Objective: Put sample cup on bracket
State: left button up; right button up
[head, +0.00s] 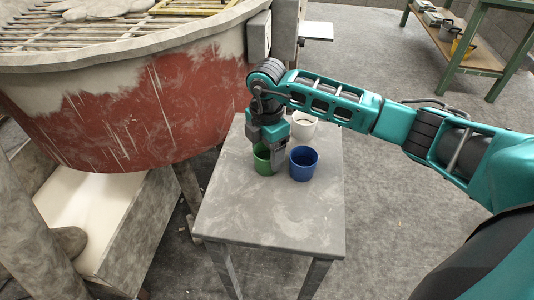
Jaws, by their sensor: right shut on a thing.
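A green cup (261,158) stands on a small grey table, upright. My right gripper (277,160) reaches down from above and is shut on the cup's right wall. Its fingers hide part of the cup. A blue cup (303,163) stands just right of it, and a white cup (304,126) stands behind, partly hidden by my right arm. A small pale flat plate (316,31) juts from the side of the large machine at the top and looks like the bracket. My left gripper is not in view.
The grey table (270,220) is bare in its front half. A big red and white round vat (130,110) with a grate on top rises to the left. A green-framed workbench (462,42) with containers stands at the far right. Open floor lies between.

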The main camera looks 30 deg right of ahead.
notch_tip(320, 180, up, 20)
jog(key=p, duration=0.2)
jog(key=s+a+f+m, duration=0.2)
jog(key=f+m, duration=0.1)
jog(key=m, duration=0.6)
jog(key=s+a+f+m, duration=0.2)
jog(key=s+f+m, duration=0.1)
jog(key=m, duration=0.7)
jog(key=shift+s+f+m, duration=0.25)
jog(key=shift+f+m, duration=0.05)
jog(key=shift+f, duration=0.35)
dwell(1.2)
